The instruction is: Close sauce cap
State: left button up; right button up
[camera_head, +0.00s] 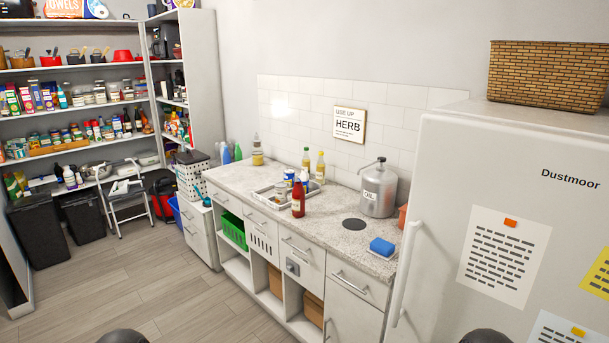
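A red sauce bottle (298,201) stands upright on the speckled counter (349,214), at the front edge of a grey tray (262,195). I cannot tell whether it is inside the tray or just in front of it. Its narrow top points up, but it is too small to tell whether the cap is open or shut. Neither gripper is in view. Only dark rounded parts, probably of my own arms, show at the bottom edge, far from the bottle.
A metal oil can (378,190) and a blue sponge (382,246) are to the right. A white fridge (446,190) bounds the counter's right end. Floor (170,290) at left is clear.

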aim_at(303, 175)
jog(key=i+j+u, duration=0.15)
jog(key=i+u, duration=0.55)
jog(key=i, duration=0.7)
jog(key=i+j+z, duration=0.15)
jog(key=i, duration=0.35)
